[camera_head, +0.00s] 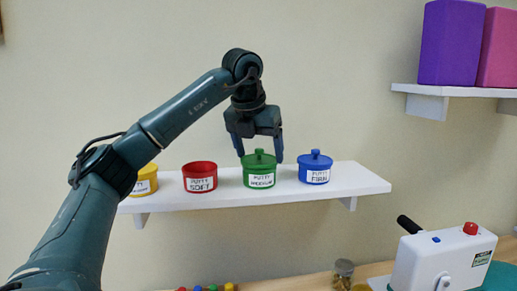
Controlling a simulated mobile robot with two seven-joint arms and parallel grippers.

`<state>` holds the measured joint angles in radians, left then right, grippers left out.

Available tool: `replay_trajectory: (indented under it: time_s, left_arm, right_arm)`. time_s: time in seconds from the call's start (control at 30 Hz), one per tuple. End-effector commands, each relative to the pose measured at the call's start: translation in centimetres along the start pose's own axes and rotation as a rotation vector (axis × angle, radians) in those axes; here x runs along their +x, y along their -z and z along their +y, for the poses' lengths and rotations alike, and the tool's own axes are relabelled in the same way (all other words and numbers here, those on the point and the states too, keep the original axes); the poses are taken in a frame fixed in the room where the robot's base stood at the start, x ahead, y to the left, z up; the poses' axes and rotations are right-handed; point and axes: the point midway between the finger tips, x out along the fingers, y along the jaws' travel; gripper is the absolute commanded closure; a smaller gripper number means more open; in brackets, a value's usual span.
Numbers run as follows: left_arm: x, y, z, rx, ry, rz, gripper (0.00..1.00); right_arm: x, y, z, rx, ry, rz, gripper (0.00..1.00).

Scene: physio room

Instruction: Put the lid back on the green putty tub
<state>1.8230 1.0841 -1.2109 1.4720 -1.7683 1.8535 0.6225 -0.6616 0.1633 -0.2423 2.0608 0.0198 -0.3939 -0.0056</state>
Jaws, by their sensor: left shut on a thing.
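The green putty tub (261,182), labelled "PUTTY MEDIUM", stands upright on a white wall shelf. The green lid (258,158) with its round knob is on top of the tub and looks level; I cannot tell whether it is fully seated. My left gripper (260,158) reaches down from above, shut on the green lid, with a finger on each side of it. My right gripper is not in view.
On the white shelf (345,184), a red tub (200,178) without a visible lid stands left and a lidded blue tub (314,168) right. My arm partly hides a yellow tub (147,180). Below are a jar (343,272) and a white machine (440,262).

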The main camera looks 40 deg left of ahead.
Motion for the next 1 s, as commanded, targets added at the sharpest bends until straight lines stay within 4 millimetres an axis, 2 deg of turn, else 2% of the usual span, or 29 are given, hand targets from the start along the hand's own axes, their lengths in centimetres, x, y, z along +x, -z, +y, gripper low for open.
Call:
replay_trajectory:
  time_s: [0.17, 0.2, 0.43, 0.8, 1.0]
  left_arm:
    - [0.00, 0.00, 0.01, 0.000, 0.000, 0.000, 0.43]
    - [-0.01, 0.00, 0.01, 0.000, 0.000, 0.000, 0.19]
    - [-0.01, -0.01, 0.01, 0.000, 0.000, -0.001, 0.00]
    - [-0.07, -0.03, 0.01, 0.000, 0.000, 0.000, 0.00]
    - [-0.91, -0.38, 0.00, 0.000, 0.000, 0.000, 0.00]
  right_arm:
    - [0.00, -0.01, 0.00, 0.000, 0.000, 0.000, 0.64]
    - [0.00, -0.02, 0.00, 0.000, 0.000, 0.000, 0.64]
    - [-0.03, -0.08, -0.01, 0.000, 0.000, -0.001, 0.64]
    - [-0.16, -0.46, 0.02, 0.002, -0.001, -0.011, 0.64]
    - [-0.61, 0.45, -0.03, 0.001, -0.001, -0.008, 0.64]
